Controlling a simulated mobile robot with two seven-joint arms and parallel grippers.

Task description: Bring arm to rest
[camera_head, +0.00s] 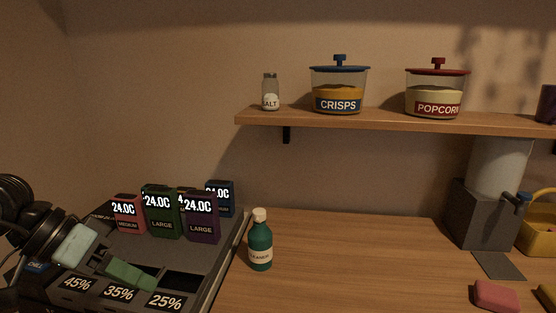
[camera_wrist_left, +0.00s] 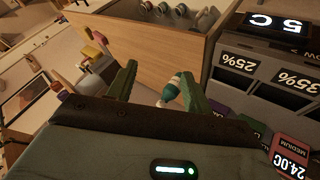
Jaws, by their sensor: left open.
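My left arm comes in from the left edge of the head view. Its left gripper (camera_head: 146,279) has green fingers and hovers over the grey tray (camera_head: 192,257) with the percentage labels. In the left wrist view the two green fingers of the left gripper (camera_wrist_left: 159,72) stand wide apart with nothing held between them. The green cleaner bottle (camera_head: 260,245) stands upright on the counter, to the right of the tray and apart from the gripper. The bottle also shows beyond the fingers in the left wrist view (camera_wrist_left: 171,91). My right gripper is not seen.
Several boxes, among them a green one (camera_head: 162,212) and a purple one (camera_head: 201,218), stand in the tray. A shelf (camera_head: 390,121) above holds a salt shaker (camera_head: 270,93), a crisps jar (camera_head: 338,88) and a popcorn jar (camera_head: 436,92). The middle of the counter (camera_head: 350,255) is clear.

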